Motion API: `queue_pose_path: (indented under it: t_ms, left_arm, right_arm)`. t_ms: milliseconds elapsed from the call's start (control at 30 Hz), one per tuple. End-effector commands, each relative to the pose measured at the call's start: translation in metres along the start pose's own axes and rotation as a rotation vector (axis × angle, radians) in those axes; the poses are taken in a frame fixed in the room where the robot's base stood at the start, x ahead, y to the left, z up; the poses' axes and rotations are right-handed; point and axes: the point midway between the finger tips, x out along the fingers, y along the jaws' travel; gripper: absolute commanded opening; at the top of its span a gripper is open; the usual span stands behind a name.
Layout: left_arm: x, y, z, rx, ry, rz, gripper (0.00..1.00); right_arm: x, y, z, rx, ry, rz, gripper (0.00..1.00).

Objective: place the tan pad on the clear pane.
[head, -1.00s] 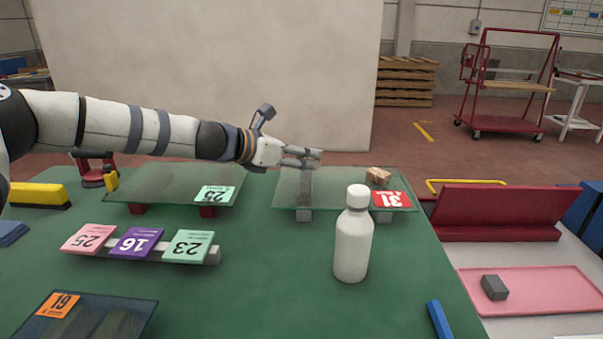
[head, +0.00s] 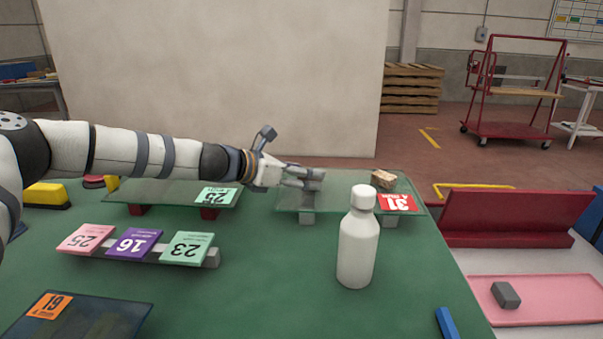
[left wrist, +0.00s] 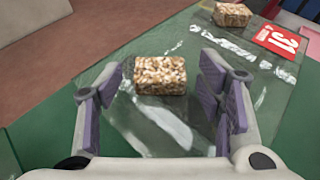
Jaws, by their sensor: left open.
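The clear pane (head: 345,202), with a red "31" card (head: 397,202), lies raised on small supports at the back right of the green table. My left gripper (head: 312,178) is over its left part. In the left wrist view my left gripper (left wrist: 162,92) is open, its fingers on either side of a speckled tan pad (left wrist: 160,75), with gaps. The pad appears to rest on the pane; in the head view the fingers hide it. A second tan pad (head: 383,179) sits by the card and also shows in the wrist view (left wrist: 232,14). My right gripper is out of view.
A white bottle (head: 358,245) stands in front of the pane. A second pane (head: 165,192) with a "25" card lies at left. Numbered cards (head: 135,243) sit on a strip, and a dark pane (head: 95,318) lies at front left. A pink tray (head: 550,300) is at right.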

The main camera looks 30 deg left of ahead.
Motion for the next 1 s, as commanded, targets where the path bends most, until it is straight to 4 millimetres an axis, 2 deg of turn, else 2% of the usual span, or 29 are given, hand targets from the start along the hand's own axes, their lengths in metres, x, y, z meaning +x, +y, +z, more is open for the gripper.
queue_pose_path:
  t_ms: [133,233,500,600,733,1000]
  left_arm:
    - [-0.003,0.000,0.007,0.003,-0.004,0.001,0.61]
    - [-0.019,0.001,0.009,0.001,-0.007,0.002,0.61]
    - [-0.093,0.000,0.020,0.005,-0.022,0.004,0.61]
    - [-0.112,0.000,0.018,0.006,-0.020,0.004,0.61]
    - [-0.122,-0.001,0.011,0.004,-0.011,0.001,0.61]
    - [-0.121,0.000,0.002,0.000,0.001,0.000,0.61]
  right_arm:
    - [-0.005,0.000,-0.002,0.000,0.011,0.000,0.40]
    - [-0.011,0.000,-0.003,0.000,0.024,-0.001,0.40]
    - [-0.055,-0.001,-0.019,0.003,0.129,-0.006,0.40]
    - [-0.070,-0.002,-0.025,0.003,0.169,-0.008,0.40]
    - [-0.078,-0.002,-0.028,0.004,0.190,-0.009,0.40]
    - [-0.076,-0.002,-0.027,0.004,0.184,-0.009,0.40]
